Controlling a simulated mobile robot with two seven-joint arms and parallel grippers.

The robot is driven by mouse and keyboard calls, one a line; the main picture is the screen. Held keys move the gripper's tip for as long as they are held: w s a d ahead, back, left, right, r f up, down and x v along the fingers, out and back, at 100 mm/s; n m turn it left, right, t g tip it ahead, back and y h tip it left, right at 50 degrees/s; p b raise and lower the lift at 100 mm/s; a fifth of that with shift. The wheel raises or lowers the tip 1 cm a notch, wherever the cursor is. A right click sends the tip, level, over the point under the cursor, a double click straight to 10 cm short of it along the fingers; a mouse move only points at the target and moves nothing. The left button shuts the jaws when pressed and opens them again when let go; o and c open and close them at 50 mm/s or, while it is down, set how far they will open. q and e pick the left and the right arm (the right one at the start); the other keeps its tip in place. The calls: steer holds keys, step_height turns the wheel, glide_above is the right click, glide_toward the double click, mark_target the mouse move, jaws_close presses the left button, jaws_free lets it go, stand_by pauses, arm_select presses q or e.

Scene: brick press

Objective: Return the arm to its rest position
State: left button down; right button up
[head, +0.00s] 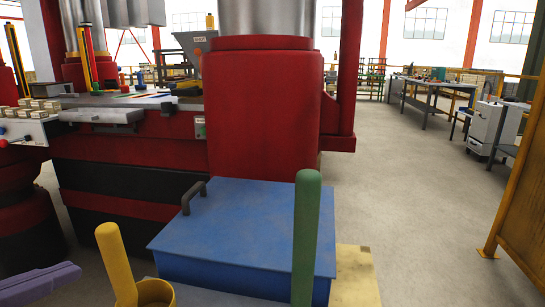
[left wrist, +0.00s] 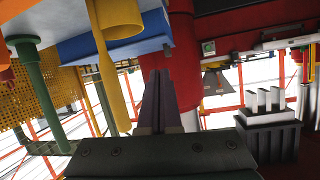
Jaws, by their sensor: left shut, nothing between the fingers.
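My left gripper (head: 72,269) shows at the lower left edge of the head view as purple-grey fingers pointing right. In the left wrist view its fingers (left wrist: 161,78) lie together with nothing between them. It is to the left of a yellow post with a ring-like cup (head: 116,264), with a visible gap in the head view. The rest of the left arm is outside the head view. My right gripper is in neither view.
The red press (head: 262,110) stands ahead. A blue lidded box (head: 245,230) with a dark handle is before it, with a green post (head: 306,235) in front. Pale bricks (head: 35,106) sit on the press's left side. Open floor (head: 410,200) lies to the right, beside a yellow panel (head: 525,190).

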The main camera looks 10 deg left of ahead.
arm_select(q)
steer(key=s+d+f+m+g, duration=0.2)
steer(key=s+d+f+g, duration=0.1)
steer(key=d, duration=0.1)
steer(key=shift+s+f+g, duration=0.3)
steer(key=shift+s, duration=0.1)
steer(key=s, duration=0.1)
steer(key=s+f+g, duration=0.1)
steer(key=s+g, duration=0.1)
steer(key=shift+s+d+f+m+y, duration=0.2)
steer(key=shift+s+f+m+y, duration=0.1)
steer(key=shift+f+m+y, duration=0.1)
steer(key=s+a+r+g+y, duration=0.1)
steer(key=s+a+g+y, duration=0.35)
steer(key=s, duration=0.45)
steer(key=d+n+h+p, duration=0.25)
steer(key=d+n, duration=0.25)
steer(key=d, duration=0.5)
step_height(320, 180, up, 51)
steer(key=p, duration=5)
steer(key=shift+s+m, duration=0.2)
steer(key=shift+m, duration=0.1)
